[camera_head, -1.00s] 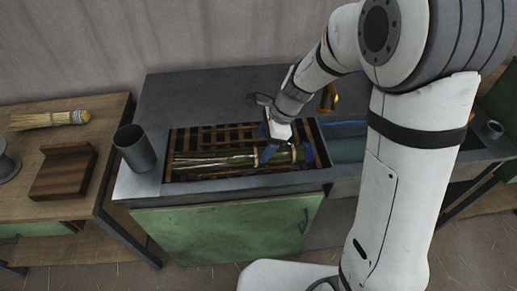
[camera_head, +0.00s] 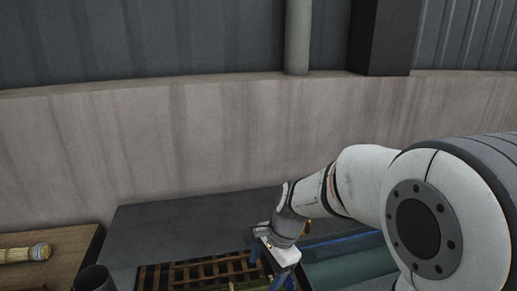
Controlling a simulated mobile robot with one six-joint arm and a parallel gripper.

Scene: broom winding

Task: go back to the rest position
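My gripper (camera_head: 272,268) hangs over the dark slatted grate (camera_head: 185,275) in the grey worktop, low in the picture. Two blue fingers show apart, one on each side of its pale body. Their tips run toward the bottom edge of the view. A sliver of the green-yellow stalk bundle (camera_head: 252,286) shows at the bottom edge near the fingers. Most of the bundle is cut off, so I cannot tell whether the fingers touch it. My white arm reaches in from the right.
A finished-looking straw broom (camera_head: 22,254) lies on the wooden table (camera_head: 72,240) at left. A dark cup (camera_head: 94,279) stands left of the grate. A blue-green basin (camera_head: 345,262) is to the right. The wall (camera_head: 190,145) rises behind the worktop (camera_head: 185,225).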

